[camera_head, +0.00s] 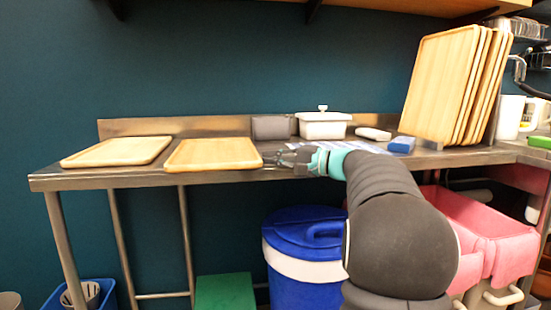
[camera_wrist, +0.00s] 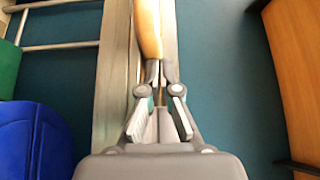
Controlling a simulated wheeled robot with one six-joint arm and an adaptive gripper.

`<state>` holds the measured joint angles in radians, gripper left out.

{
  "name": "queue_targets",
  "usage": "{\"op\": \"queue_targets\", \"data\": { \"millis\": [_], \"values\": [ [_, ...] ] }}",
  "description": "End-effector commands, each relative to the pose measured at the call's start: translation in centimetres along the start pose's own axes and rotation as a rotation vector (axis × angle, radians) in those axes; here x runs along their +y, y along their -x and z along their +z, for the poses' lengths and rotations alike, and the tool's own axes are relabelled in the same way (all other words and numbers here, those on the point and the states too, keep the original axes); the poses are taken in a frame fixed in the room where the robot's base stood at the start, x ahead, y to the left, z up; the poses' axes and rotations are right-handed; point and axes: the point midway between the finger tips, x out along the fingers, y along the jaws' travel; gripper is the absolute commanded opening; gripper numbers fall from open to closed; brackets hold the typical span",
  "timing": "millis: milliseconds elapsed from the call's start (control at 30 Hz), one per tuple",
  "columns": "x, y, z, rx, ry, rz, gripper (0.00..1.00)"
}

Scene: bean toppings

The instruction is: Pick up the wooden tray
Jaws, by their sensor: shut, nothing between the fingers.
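A light wooden tray (camera_head: 214,154) lies flat on the metal counter, in the middle of the head view. In the wrist view its edge (camera_wrist: 149,30) shows just beyond the fingertips. My gripper (camera_head: 277,157) is at the tray's right end, low over the counter. In the wrist view my gripper (camera_wrist: 157,72) has its fingertips close together at the near end of the tray, with nothing held between them. Whether the tips touch the tray cannot be told. A second wooden tray (camera_head: 118,151) lies flat to the left.
Several wooden trays (camera_head: 440,80) stand upright at the right. A white lidded container (camera_head: 323,127), a grey box (camera_head: 270,128) and a blue item (camera_head: 401,145) are on the metal counter (camera_head: 80,181). Below are a blue-lidded bin (camera_head: 300,228) and pink bins (camera_head: 490,225). A shelf is overhead.

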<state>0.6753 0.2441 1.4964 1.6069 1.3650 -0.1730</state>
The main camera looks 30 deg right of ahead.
Motion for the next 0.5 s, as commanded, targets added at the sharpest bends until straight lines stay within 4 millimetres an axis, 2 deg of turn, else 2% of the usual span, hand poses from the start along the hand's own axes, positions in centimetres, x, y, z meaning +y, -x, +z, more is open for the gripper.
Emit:
{"op": "queue_targets", "data": {
  "millis": [167,333,500],
  "values": [
    [0.1,-0.2,0.2,-0.001,0.001,0.000,0.00],
    [0.2,-1.1,1.2,-0.001,0.001,0.000,0.00],
    [0.0,-1.1,1.1,0.000,0.000,0.000,0.00]
  ]
}}
